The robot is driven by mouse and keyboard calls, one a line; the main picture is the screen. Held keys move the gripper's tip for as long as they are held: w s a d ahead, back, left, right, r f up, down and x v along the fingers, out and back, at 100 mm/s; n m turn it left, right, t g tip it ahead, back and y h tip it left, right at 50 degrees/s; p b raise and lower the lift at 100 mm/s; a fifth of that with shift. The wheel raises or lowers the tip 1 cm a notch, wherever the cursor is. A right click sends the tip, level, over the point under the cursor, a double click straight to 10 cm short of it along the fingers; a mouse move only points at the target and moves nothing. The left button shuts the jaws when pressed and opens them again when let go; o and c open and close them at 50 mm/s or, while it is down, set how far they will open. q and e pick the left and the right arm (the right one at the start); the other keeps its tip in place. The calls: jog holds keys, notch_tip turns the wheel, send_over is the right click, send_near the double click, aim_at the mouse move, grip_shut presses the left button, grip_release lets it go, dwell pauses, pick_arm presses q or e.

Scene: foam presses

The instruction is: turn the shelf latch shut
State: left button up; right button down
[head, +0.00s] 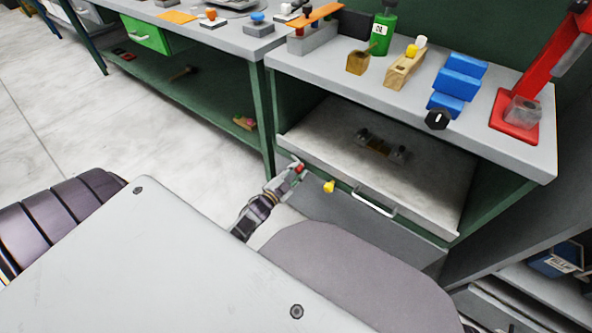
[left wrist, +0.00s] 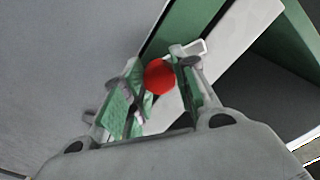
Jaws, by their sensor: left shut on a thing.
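The shelf latch shows a red round knob (left wrist: 160,77) in the left wrist view, between the two green-padded fingers of my left gripper (left wrist: 154,92). In the head view my left gripper (head: 297,168) is at the left front corner of the shelf (head: 437,212), with a bit of red at its fingertips. The gripper is shut on the red knob. The latch's mount and the angle of its lever are mostly hidden by the fingers. My right gripper is not in view.
A yellow knob (head: 328,186) and a pale bar handle (head: 374,203) are to the right of my gripper. A dark metal part (head: 378,146) lies on the shelf. The workbench (head: 475,128) above holds blue blocks (head: 457,82), a green bottle (head: 382,34) and a red press (head: 515,120).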

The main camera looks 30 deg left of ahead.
pick_arm(q)
jog(key=m, duration=0.3)
jog(key=shift+d+p, duration=0.1)
jog(key=shift+p, duration=0.2)
jog(key=shift+m, duration=1.1)
jog(key=m, duration=0.2)
jog(key=shift+d+m, duration=0.1)
jog(key=shift+m, duration=0.2)
jog(key=shift+f+m, duration=0.1)
jog(key=shift+m, duration=0.8)
jog(key=shift+m+b, duration=0.35)
jog(key=shift+m, duration=0.95)
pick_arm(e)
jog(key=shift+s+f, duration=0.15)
pick_arm(q)
jog(key=shift+d, duration=0.1)
jog(key=o, duration=1.1)
jog(key=shift+c, duration=0.2)
